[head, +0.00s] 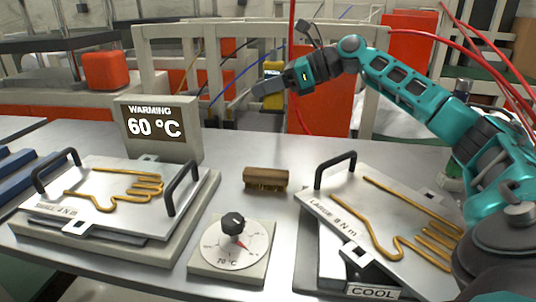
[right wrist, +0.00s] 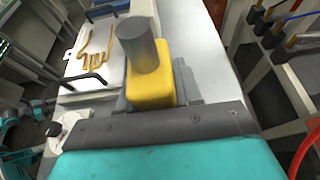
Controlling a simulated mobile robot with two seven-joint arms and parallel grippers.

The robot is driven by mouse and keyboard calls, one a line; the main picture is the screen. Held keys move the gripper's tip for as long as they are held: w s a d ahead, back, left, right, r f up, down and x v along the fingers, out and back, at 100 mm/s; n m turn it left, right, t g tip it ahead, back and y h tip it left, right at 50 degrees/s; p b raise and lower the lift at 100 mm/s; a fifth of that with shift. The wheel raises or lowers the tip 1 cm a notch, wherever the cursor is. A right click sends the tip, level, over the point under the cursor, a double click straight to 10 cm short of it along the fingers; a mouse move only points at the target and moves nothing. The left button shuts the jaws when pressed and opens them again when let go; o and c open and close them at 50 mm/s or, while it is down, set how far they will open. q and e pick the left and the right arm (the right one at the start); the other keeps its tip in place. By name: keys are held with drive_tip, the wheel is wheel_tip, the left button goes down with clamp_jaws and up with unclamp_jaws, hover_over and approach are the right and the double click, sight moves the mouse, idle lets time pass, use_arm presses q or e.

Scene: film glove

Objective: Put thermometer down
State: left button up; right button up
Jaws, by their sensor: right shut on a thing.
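The thermometer, a yellow block (right wrist: 152,92) with a grey cylinder (right wrist: 138,50) at its end, fills the middle of the right wrist view. My right gripper (head: 268,87) is shut on it and holds it in the air above the back of the table. In the head view the thermometer shows as a yellow patch (head: 275,67) behind the gripper, which covers much of it. My left gripper is in neither view.
On the metal table (head: 240,145) stand a display reading 60 °C (head: 155,104), a small hand plate (head: 125,215), a large hand plate (head: 345,195) over a COOL label, a dial box (head: 230,274) and a wooden brush (head: 266,173). The table between display and brush is clear.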

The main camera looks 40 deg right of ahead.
wheel_tip(320, 180, down, 14)
drive_tip(key=b, duration=0.4)
drive_tip(key=o, duration=0.5)
drive_tip(key=shift+f, duration=0.2)
drive_tip(key=o, duration=0.4)
drive_tip(key=shift+o, duration=0.2)
drive_tip(key=shift+r, duration=0.1)
